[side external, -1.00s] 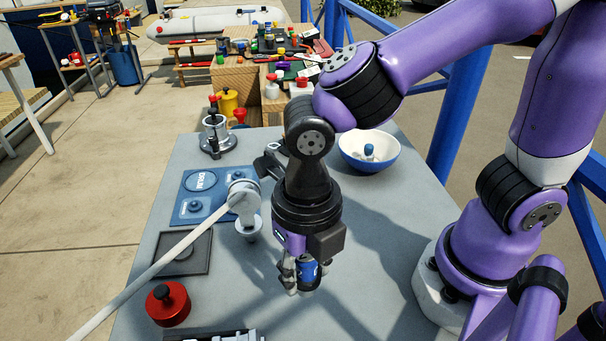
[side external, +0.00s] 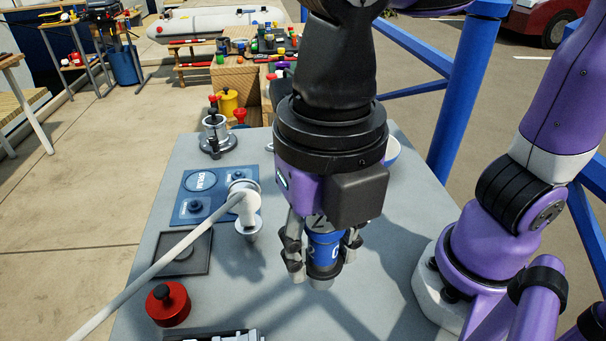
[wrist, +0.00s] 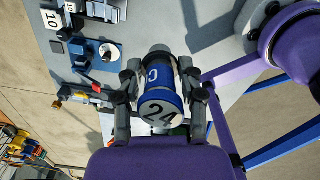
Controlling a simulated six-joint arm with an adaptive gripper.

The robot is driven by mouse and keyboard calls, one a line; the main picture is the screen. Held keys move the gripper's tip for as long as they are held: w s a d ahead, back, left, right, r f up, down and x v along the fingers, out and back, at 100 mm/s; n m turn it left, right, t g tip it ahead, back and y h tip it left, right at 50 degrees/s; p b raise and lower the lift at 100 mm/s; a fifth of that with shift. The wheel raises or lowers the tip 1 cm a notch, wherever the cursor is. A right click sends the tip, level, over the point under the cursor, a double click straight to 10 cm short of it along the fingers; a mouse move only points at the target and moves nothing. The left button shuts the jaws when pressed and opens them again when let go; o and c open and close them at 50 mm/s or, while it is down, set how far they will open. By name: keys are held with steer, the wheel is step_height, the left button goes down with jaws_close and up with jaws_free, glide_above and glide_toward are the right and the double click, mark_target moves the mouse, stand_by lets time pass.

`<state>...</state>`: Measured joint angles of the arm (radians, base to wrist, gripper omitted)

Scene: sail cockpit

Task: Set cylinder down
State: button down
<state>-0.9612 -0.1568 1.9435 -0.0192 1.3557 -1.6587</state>
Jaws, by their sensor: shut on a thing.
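A blue cylinder (side external: 325,246) with grey ends is held upright, or nearly so, between the fingers of my gripper (side external: 321,258). The gripper is shut on it and holds it above the grey table (side external: 390,285). In the wrist view the cylinder (wrist: 163,80) lies between both fingers, with "24" on its near end and a white letter on its blue side. My gripper hides part of its sides.
A bowl (side external: 391,151) is mostly hidden behind my arm. The front right tabletop looks clear.

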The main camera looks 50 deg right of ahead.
steer(key=w+d+m, duration=0.4)
steer(key=w+m, duration=0.1)
steer(key=w, duration=0.3)
steer(key=w+d+m, duration=0.4)
steer(key=w, duration=0.5)
steer(key=w+d+m, duration=0.3)
steer(key=d+m, duration=0.1)
steer(key=d, duration=0.3)
steer(key=w+d+m, duration=0.3)
steer(key=w+d, duration=0.1)
steer(key=d, duration=0.3)
steer(key=f, duration=1.6)
steer(key=shift+s+a+f, duration=0.15)
steer(key=shift+a+f, duration=0.05)
steer(key=shift+a, duration=0.1)
steer(key=shift+f, duration=0.2)
steer(key=shift+c, duration=2.2)
jaws_free()
